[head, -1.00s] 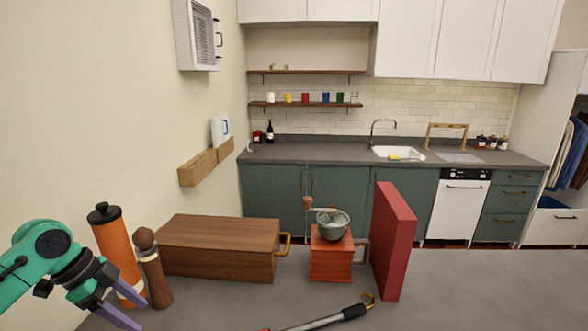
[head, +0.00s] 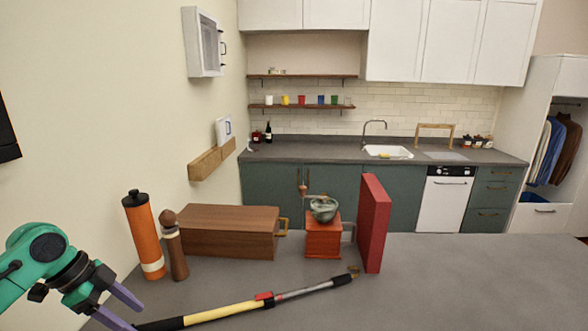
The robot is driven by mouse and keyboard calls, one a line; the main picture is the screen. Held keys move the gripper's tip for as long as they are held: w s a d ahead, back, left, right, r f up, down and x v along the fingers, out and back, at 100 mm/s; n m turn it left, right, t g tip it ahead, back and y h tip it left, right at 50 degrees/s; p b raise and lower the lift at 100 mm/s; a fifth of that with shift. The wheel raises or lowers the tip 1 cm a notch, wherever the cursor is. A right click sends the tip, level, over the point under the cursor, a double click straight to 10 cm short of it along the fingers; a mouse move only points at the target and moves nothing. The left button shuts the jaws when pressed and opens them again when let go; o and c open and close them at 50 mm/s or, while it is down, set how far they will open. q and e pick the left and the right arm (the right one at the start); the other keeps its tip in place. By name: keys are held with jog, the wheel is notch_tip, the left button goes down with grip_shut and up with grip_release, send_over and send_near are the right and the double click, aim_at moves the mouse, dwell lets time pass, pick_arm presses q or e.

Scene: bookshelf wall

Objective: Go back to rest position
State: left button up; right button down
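My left gripper (head: 138,317) is at the bottom left, on a green arm. Its two purple fingers are spread apart with nothing visibly held between them. The tips are close to the dark end of a long yellow and grey pole (head: 235,307) lying on the grey surface; I cannot tell whether they touch it. My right gripper is not in view.
The grey surface (head: 470,285) holds an orange bottle (head: 144,238), a brown pepper mill (head: 174,250), a wooden box (head: 225,232), a red coffee grinder (head: 323,238) and an upright red book (head: 374,225). Its right side is clear. Kitchen cabinets (head: 275,192) stand behind.

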pick_arm(q)
jog(key=s+d+f+n+t+y, duration=0.1)
jog(key=s+d+f+n, duration=0.25)
jog(key=d+f, duration=0.45)
jog(key=s+d+f+n+y, duration=0.1)
jog(key=s+d+f+n, duration=0.3)
jog(key=f, duration=0.6)
jog(key=s+a+f+n+y, duration=0.25)
jog(key=s+n, duration=0.25)
jog(key=s, duration=0.3)
notch_tip(320, 180, down, 28)
jog(key=s+b, duration=0.3)
jog(key=b, duration=0.3)
jog(key=s+a+f+g+b, duration=0.1)
jog(key=s+a+f+b, duration=0.2)
jog(key=s+f, duration=1.2)
notch_tip(320, 180, down, 3)
jog(key=shift+s+r+m+g+b, duration=0.15)
jog(key=shift+s+m+g+b, duration=0.1)
jog(key=shift+m+g+b, duration=0.25)
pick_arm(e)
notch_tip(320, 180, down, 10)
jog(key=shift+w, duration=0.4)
